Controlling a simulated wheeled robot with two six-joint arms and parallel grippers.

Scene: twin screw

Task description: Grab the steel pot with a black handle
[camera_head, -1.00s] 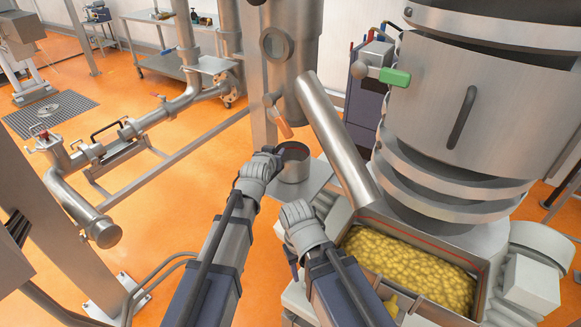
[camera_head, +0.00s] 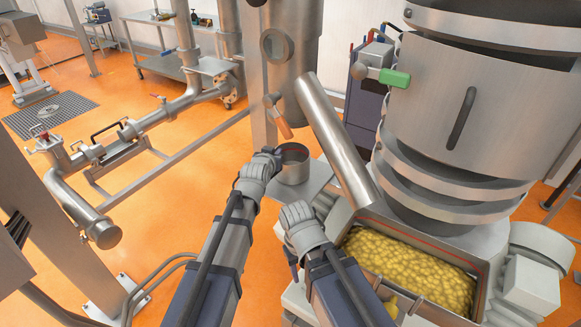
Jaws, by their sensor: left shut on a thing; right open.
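The steel pot (camera_head: 294,172) is a small open cylinder standing on a grey ledge at the foot of the vertical steel column, near the middle of the head view. My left gripper (camera_head: 272,156) is at the pot's left side, shut on its black handle, which my fingers mostly hide. My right gripper (camera_head: 292,212) is lower, in front of the pot and apart from it. It is open and looks empty, though its fingertips are hard to see.
A slanted steel pipe (camera_head: 336,145) runs down just right of the pot to a bin of yellow pieces (camera_head: 410,268). An orange-handled lever (camera_head: 284,122) hangs above the pot. A large steel vessel (camera_head: 470,110) fills the right.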

